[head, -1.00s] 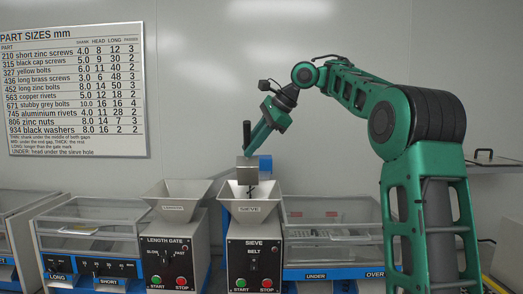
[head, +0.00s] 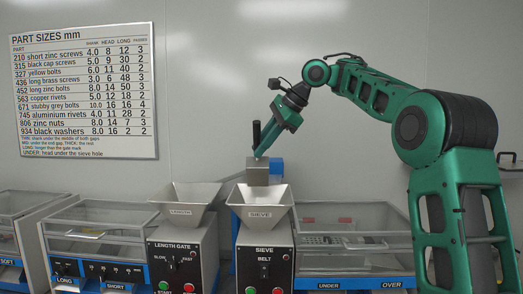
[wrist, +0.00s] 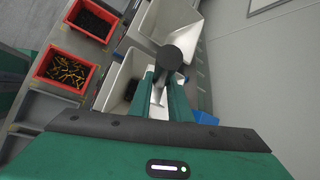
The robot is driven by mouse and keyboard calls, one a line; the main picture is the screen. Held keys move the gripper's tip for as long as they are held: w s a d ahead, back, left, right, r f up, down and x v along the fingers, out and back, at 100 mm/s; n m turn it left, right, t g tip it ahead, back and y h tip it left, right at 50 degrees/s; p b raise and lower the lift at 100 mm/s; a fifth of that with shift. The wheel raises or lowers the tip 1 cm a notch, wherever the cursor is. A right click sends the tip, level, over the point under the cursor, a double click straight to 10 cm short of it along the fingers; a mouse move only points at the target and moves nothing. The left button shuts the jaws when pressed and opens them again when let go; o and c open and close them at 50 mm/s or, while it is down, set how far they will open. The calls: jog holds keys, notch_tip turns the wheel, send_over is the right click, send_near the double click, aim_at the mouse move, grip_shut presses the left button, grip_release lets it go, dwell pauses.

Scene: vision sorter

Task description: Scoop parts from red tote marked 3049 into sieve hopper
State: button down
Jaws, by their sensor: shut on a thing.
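My gripper (head: 263,150) is shut on the upright black handle (head: 256,134) of a metal scoop (head: 257,173). The scoop hangs above the sieve hopper (head: 262,203), a pale funnel labelled SIEVE, with its lower edge near the rim. In the wrist view the green fingers of my gripper (wrist: 167,85) flank the dark round handle end (wrist: 170,56). Two red totes show there: one with dark parts (wrist: 111,38) and one with brass-coloured parts (wrist: 40,72). I cannot read a number on either.
The length gate hopper (head: 181,202) stands close left of the sieve hopper. A blue block (head: 276,167) shows right beside the scoop. Clear-lidded bins (head: 345,240) flank the machines. The wall behind carries a part sizes board (head: 83,90).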

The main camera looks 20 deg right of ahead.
jog(key=shift+s+d+r, duration=0.1)
jog(key=shift+r, duration=0.1)
jog(key=shift+a+t, duration=0.2)
jog(key=shift+t, duration=0.1)
jog(key=shift+s+d+r+n+t, duration=0.1)
jog(key=shift+r+n+t, duration=0.15)
jog(key=shift+t, duration=0.25)
jog(key=t, duration=0.1)
jog(key=n+t, duration=0.1)
jog(key=shift+r+t+h, duration=0.3)
jog(key=shift+t, duration=0.1)
jog(key=n+t, duration=0.1)
jog(key=t, duration=0.1)
jog(key=r+n+t, duration=0.1)
jog(key=t, duration=0.1)
jog(key=shift+d+r+t, duration=0.15)
jog(key=shift+r+t, duration=0.05)
jog(key=shift+t, duration=0.1)
